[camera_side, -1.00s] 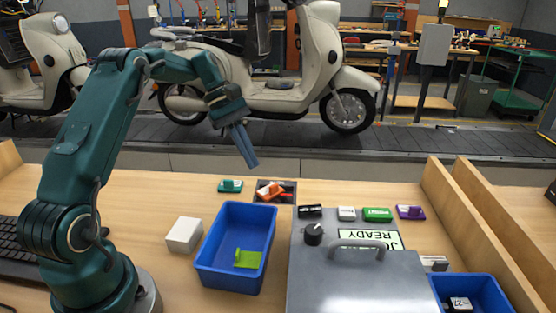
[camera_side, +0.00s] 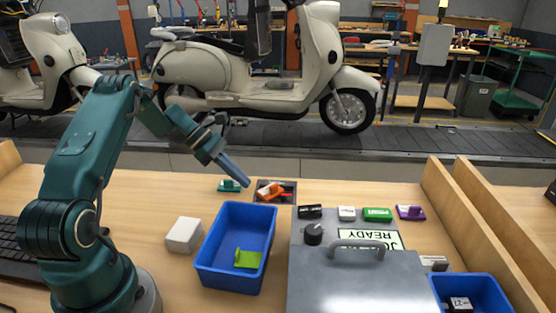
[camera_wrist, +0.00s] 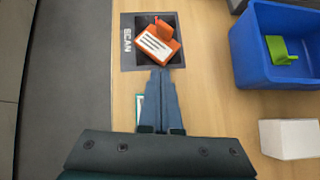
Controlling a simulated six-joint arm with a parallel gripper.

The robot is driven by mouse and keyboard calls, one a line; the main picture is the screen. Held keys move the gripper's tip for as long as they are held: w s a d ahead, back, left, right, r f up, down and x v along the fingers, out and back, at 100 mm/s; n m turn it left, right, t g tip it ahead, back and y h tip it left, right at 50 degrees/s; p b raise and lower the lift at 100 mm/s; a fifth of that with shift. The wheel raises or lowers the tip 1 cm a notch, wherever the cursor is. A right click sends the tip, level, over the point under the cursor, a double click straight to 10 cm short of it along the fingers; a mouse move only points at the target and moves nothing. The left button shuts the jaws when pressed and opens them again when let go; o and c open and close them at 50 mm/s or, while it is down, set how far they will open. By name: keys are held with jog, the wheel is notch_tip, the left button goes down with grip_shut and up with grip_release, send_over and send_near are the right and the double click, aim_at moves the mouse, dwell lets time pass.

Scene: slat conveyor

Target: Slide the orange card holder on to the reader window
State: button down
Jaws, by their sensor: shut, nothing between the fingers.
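The orange card holder (camera_wrist: 157,44) has a white striped label and an upright orange tab. In the wrist view it lies turned at an angle over the dark window of the reader (camera_wrist: 128,59), a grey plate marked SCAN. In the side view the holder (camera_side: 270,190) sits on the left part of the reader (camera_side: 287,184). My gripper (camera_wrist: 160,73) is shut and empty, its fingertips just beside the near edge of the reader, close to the holder. In the side view my gripper (camera_side: 247,183) is left of the holder; contact cannot be told.
A teal holder (camera_side: 229,186) lies under my fingers. A blue bin (camera_side: 203,262) with a green holder (camera_side: 247,259) and a white block (camera_side: 184,235) stand nearer. Black, white, green and purple pieces line up right of the reader, behind a grey box (camera_side: 350,285).

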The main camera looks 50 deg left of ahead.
aim_at(263, 191)
jog(key=shift+x, duration=0.85)
jog(key=shift+w+d, duration=0.7)
jog(key=shift+d, duration=0.25)
